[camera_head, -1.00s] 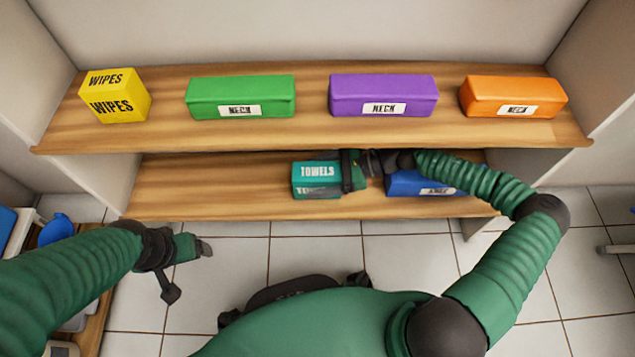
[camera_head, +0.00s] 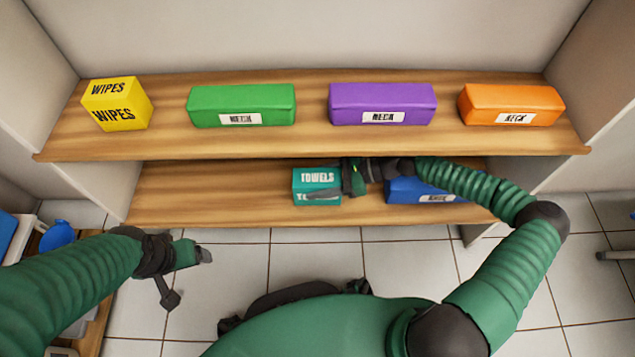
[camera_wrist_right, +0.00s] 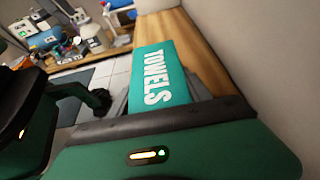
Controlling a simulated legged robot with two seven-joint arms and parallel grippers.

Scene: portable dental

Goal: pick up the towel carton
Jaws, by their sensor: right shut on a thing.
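The towel carton (camera_head: 318,178) is a teal box with white TOWELS lettering on the lower shelf (camera_head: 220,192), near its middle. My right gripper (camera_head: 328,190) reaches in from the right and is shut on the carton, with a finger across its front face. In the right wrist view the carton (camera_wrist_right: 160,78) sits just beyond the gripper body, its lettered face showing. I cannot tell whether the carton touches the shelf. My left gripper (camera_head: 190,272) hangs in front of the shelves at the left, away from the carton; its finger opening is unclear.
A blue box (camera_head: 430,190) lies right of the carton, partly behind my right forearm. The upper shelf (camera_head: 310,145) holds a yellow wipes box (camera_head: 117,103) and green (camera_head: 241,104), purple (camera_head: 382,103) and orange (camera_head: 511,104) boxes. The lower shelf's left part is clear.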

